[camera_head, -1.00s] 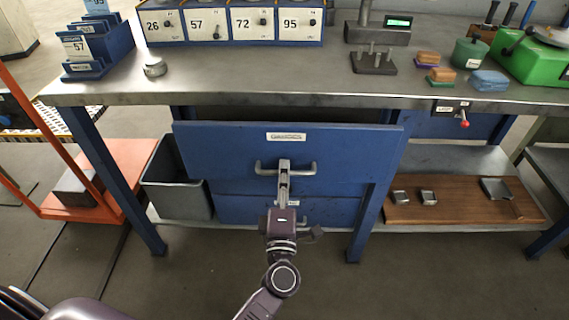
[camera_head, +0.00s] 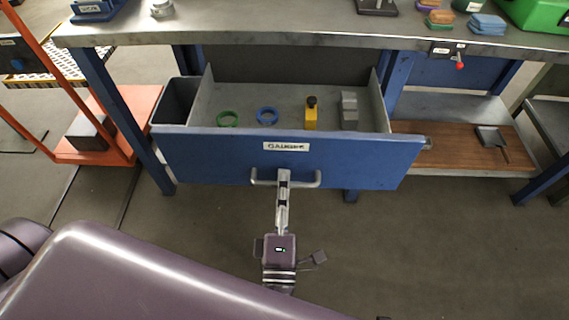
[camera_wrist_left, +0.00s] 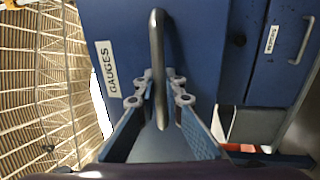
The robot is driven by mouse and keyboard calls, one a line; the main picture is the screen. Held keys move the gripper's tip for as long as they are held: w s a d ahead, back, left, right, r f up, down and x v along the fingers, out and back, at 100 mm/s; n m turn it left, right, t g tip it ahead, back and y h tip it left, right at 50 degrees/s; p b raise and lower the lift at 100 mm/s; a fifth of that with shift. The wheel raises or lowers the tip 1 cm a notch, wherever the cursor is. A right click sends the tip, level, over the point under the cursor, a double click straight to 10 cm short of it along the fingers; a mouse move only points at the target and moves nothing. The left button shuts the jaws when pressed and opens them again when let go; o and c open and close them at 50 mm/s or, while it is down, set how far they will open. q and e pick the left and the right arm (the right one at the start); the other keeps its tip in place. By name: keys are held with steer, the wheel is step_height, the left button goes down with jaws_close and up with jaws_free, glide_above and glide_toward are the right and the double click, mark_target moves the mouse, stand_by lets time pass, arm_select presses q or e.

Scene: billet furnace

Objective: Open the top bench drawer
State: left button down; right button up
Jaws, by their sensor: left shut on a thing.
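The top bench drawer (camera_head: 380,158) is blue with a white label and is pulled well out from under the bench. Its grey inside shows a green ring (camera_head: 228,118), a blue ring (camera_head: 267,115), a yellow block with a black knob (camera_head: 311,113) and grey stepped blocks (camera_head: 348,108). My left gripper (camera_head: 284,180) is shut on the drawer's bar handle (camera_head: 311,183) near its middle. In the left wrist view, the handle (camera_wrist_left: 157,50) runs between the fingers (camera_wrist_left: 157,88), beside the "GAUGES" label. My right gripper is not in view.
The steel bench top (camera_head: 300,30) spans the back. A grey bin (camera_head: 178,100) stands behind the drawer's left side. An orange frame (camera_head: 95,130) is at left. A lower shelf with a wooden board (camera_head: 455,148) is at right. The floor in front is open.

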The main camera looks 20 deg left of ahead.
arm_select(q)
steer(key=shift+s+d, duration=0.15)
steer(key=shift+s, duration=0.45)
steer(key=c, duration=2.3)
jaws_free()
steer(key=v, duration=0.7)
steer(key=shift+s, duration=0.25)
steer(key=shift+f, duration=0.1)
